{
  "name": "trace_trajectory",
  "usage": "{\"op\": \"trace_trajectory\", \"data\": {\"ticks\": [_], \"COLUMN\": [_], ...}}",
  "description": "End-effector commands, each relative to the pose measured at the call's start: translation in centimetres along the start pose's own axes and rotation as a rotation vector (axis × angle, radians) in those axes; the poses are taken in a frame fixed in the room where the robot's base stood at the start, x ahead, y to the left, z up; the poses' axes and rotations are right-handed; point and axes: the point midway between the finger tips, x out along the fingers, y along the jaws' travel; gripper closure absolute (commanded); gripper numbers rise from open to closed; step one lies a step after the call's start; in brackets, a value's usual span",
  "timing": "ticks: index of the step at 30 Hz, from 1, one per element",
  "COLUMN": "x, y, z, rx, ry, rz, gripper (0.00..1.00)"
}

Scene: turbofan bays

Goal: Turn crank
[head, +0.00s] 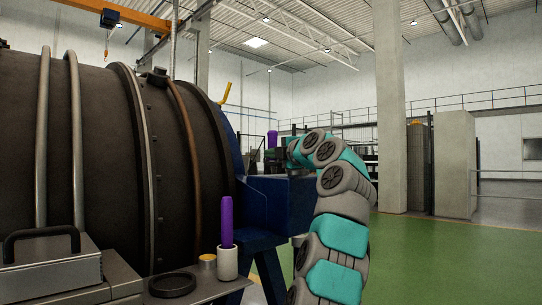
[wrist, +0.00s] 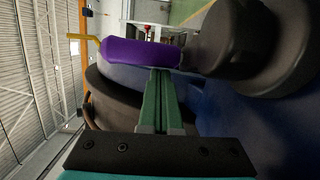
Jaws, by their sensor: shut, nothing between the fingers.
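The crank has a purple grip (wrist: 140,52) that lies across the upper middle of the wrist view, joined at its right to a dark round part (wrist: 235,42). In the head view a small purple piece (head: 272,139), apparently the same grip, stands above the blue stand beyond my arm. My gripper (wrist: 158,71) is shut, with its green fingers together and nothing between them. Its fingertips are at the lower edge of the purple grip in the picture; I cannot tell whether they touch it. The gripper is not clear in the head view.
A big dark engine casing (head: 95,150) fills the left, on a blue stand (head: 285,205). In front, a shelf holds a purple-handled tool (head: 226,220) in a white cup (head: 228,263) and a black ring (head: 172,285). Green floor (head: 430,260) is open at right.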

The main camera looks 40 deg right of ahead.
Motion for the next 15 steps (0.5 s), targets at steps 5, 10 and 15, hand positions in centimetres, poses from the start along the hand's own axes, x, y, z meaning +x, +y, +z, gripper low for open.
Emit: {"op": "trace_trajectory", "data": {"ticks": [5,10,15], "x": [0.07,0.17,0.34], "y": [-0.05,0.00,0.04], "z": [0.25,0.43,0.56], "rx": [-0.001,-0.002,-0.002], "ry": [-0.027,-0.056,-0.087], "rz": [0.000,0.000,-0.001], "gripper": [1.00,1.00,1.00]}}
